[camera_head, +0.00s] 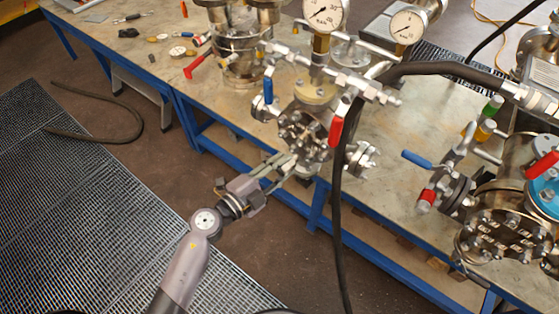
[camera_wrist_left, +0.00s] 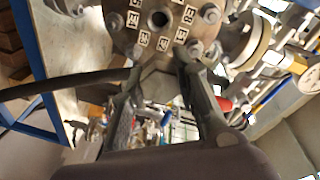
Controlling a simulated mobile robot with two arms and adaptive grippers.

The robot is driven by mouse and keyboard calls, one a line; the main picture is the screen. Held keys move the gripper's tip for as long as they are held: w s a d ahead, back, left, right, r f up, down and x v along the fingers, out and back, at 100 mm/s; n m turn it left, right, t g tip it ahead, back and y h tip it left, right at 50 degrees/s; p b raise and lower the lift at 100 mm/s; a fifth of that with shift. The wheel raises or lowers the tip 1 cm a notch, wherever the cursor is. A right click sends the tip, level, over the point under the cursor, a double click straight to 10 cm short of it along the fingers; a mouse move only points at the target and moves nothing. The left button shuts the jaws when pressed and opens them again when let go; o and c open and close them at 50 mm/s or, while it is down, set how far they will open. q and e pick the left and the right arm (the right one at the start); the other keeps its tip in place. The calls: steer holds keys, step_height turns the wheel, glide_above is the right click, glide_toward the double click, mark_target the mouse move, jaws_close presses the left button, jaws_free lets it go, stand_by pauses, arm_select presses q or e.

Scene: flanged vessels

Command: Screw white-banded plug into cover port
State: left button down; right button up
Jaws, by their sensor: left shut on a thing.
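My left gripper (camera_head: 290,163) comes in from the lower left and its fingertips are at the lower front of the middle vessel's bolted cover (camera_head: 303,130). In the left wrist view the cover (camera_wrist_left: 125,38) fills the top, with bolts, white number labels and a dark round port (camera_wrist_left: 158,19). The two fingers (camera_wrist_left: 160,72) stand a little apart, shut on a grey metal piece (camera_wrist_left: 160,84). I see no white band on it, so I cannot tell if it is the white-banded plug. The fingertips are below the port in this view. My right gripper is not in view.
Another vessel (camera_head: 503,230) stands at the right, with valves and a red-and-white fitting (camera_head: 425,200). Small parts lie on the table (camera_head: 140,62) at the back left.

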arm_select(q)
steer(key=shift+w+a+f+n+t+y, duration=0.5)
steer(key=shift+f+n+t, duration=0.2)
steer(key=shift+t, duration=0.1)
steer(key=shift+a+f+t, duration=0.25)
steer(key=shift+a+t, duration=0.05)
steer(key=shift+x, duration=2.35)
steer(key=shift+w+p, duration=0.2)
steer(key=shift+p, duration=0.15)
steer(key=shift+x, duration=0.85)
steer(key=shift+f, duration=0.1)
